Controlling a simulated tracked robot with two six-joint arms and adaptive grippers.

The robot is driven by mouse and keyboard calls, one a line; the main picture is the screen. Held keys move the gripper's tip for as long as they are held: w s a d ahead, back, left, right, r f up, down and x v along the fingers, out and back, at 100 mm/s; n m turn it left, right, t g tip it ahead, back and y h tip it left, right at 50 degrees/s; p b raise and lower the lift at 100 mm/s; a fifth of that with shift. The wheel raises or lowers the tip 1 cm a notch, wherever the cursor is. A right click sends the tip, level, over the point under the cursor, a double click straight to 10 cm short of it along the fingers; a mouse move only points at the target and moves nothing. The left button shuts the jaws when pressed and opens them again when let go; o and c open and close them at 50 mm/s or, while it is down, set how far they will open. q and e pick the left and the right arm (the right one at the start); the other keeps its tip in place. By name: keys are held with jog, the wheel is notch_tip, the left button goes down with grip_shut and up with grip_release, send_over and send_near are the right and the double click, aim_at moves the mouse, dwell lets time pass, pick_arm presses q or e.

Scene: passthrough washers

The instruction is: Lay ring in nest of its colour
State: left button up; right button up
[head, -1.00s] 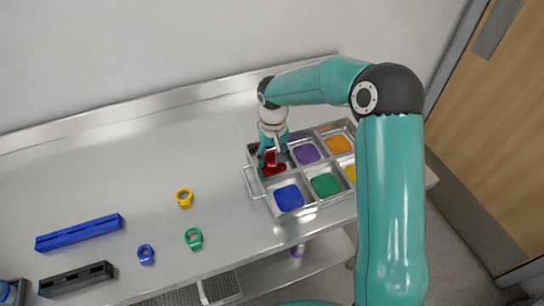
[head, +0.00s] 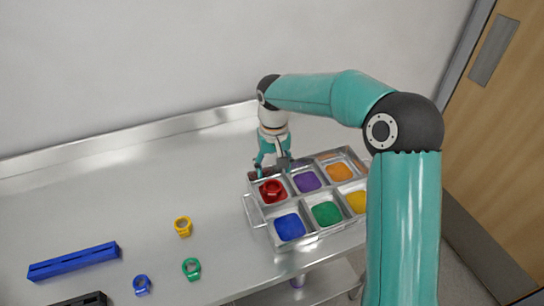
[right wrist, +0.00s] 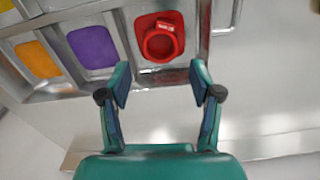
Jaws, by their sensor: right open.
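The red ring (head: 271,190) lies in the red nest of the metal tray (head: 248,213), at the tray's back left. The right wrist view shows this red ring (right wrist: 161,44) resting on the red pad (right wrist: 143,20). My right gripper (head: 271,168) is open and empty just behind that compartment. In the right wrist view its two fingertips (right wrist: 158,78) are apart and clear of the ring. A yellow ring (head: 183,228), a green ring (head: 191,270) and a blue ring (head: 142,286) lie on the table left of the tray. My left gripper is out of view.
The tray's purple (head: 307,181), orange (head: 340,172), blue (head: 290,227), green (head: 326,214) and yellow (head: 357,201) nests look empty where visible. A blue slotted bar (head: 73,262) and a black bar (head: 82,301) lie at the left. A wall stands behind the table.

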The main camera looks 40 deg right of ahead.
jog(key=shift+r, duration=2.4)
